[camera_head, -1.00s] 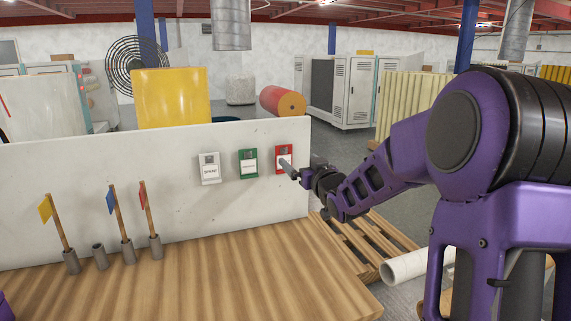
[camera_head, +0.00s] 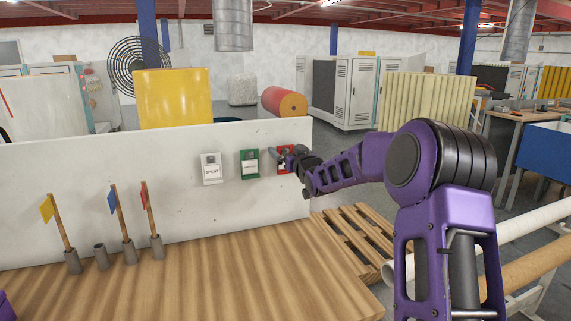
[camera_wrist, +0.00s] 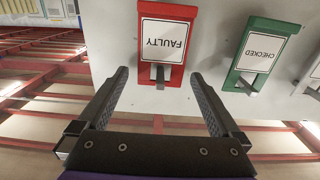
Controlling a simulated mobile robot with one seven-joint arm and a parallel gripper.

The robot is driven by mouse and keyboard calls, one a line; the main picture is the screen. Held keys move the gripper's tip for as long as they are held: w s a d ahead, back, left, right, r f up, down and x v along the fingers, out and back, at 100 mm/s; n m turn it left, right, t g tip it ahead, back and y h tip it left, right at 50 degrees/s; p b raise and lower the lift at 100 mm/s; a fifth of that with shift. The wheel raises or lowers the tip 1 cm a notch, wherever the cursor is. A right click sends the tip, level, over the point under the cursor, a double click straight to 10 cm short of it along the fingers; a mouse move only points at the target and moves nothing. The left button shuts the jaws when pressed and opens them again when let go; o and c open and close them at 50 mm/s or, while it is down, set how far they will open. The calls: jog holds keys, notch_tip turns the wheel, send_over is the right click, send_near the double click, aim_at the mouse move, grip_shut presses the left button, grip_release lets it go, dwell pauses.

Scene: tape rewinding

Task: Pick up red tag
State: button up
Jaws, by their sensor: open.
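The red tag (camera_wrist: 163,40), labelled FAULTY, hangs on the white panel and looks upside down in the wrist view. A small metal clip or hook (camera_wrist: 160,75) shows at its edge. In the head view the red tag (camera_head: 282,154) is partly hidden by my gripper (camera_head: 286,158). In the wrist view my gripper (camera_wrist: 160,95) is open, its two black fingers either side of the tag's clip edge. Nothing is held between them. I cannot tell whether a finger touches the tag.
A green CHECKED tag (camera_wrist: 264,52) hangs beside the red one, and a white SPENT tag (camera_head: 211,169) hangs further left. Flags in grey holders, a blue one (camera_head: 111,202) among them, stand on the wooden table (camera_head: 200,285). A pallet (camera_head: 365,240) lies to the right.

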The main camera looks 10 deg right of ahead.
jog(key=c, duration=1.3)
jog(key=shift+r, duration=0.1)
jog(key=shift+c, duration=0.2)
